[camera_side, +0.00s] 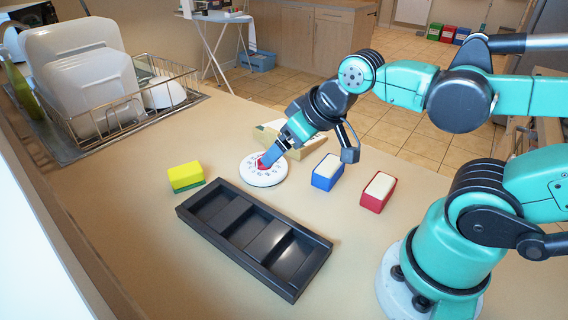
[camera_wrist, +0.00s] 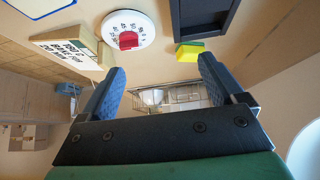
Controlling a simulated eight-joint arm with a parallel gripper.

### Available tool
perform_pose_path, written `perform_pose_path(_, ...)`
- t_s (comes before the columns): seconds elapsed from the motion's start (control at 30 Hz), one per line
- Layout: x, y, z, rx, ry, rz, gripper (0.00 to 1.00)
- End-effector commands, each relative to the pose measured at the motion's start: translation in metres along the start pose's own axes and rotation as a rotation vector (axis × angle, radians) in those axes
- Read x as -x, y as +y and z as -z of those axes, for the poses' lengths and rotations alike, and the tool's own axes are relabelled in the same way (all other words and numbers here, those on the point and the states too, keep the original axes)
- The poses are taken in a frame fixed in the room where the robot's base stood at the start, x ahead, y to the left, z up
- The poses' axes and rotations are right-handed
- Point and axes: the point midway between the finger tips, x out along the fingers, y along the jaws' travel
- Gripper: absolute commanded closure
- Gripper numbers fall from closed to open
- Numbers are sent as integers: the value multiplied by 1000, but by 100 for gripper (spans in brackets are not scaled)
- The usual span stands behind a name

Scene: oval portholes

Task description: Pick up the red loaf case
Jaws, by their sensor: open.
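The red loaf case (camera_side: 374,203), a small red box with a cream top, stands upright on the counter in the side view, right of the blue case. I do not see it in the wrist view. My gripper (camera_side: 268,160) is over the white dial, well left of the red case. In the wrist view my gripper (camera_wrist: 161,68) has its two blue fingers wide apart with nothing between them.
A blue case (camera_side: 324,182), a white dial (camera_side: 262,178) with a red knob, a yellow-green block (camera_side: 186,177) and a black compartment tray (camera_side: 293,292) share the counter. A wedge-shaped sign (camera_wrist: 72,50) stands beside the dial. A dish rack (camera_side: 120,118) is at the back left.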

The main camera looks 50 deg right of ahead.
Motion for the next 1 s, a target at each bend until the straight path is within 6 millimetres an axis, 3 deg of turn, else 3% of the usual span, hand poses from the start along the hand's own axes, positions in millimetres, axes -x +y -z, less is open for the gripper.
perform_pose_path(0.17,0,0,0,-1,0,0,12)
perform_pose_path(0.2,0,0,0,-1,0,0,5)
perform_pose_path(0.43,0,0,0,-4,-2,-1,5)
perform_pose_path(0.53,-2,12,-4,-80,-32,-28,5)
perform_pose_path(0.67,-6,55,-25,-387,-148,-131,5)
perform_pose_path(0.8,-1,105,-66,-856,-300,-281,5)
perform_pose_path(1.0,14,140,-117,-1373,-444,-442,5)
